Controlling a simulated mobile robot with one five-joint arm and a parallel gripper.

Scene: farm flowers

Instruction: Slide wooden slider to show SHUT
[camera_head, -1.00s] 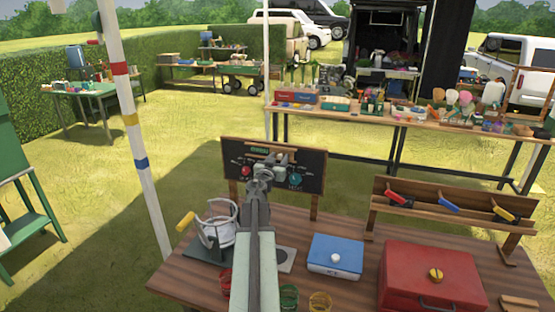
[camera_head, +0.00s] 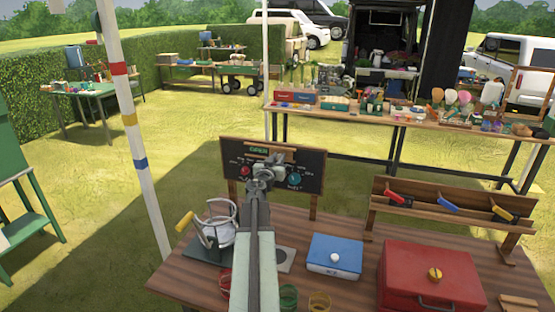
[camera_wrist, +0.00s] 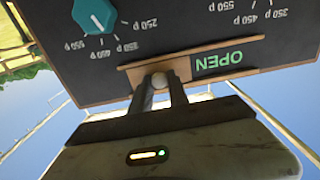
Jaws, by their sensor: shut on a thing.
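The wooden slider (camera_wrist: 143,72) lies along the edge of a black sign board (camera_head: 318,172). It is right of the green word OPEN (camera_head: 258,150), which shows uncovered; the wrist view shows the board upside down. A round pale knob (camera_wrist: 159,80) stands out from the slider. My gripper (camera_wrist: 160,86) is shut on this knob, one finger on each side. In the head view my gripper (camera_head: 270,166) is in front of the board and hides part of the slider. No word SHUT is visible.
A tool rack (camera_head: 452,210) is at right.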

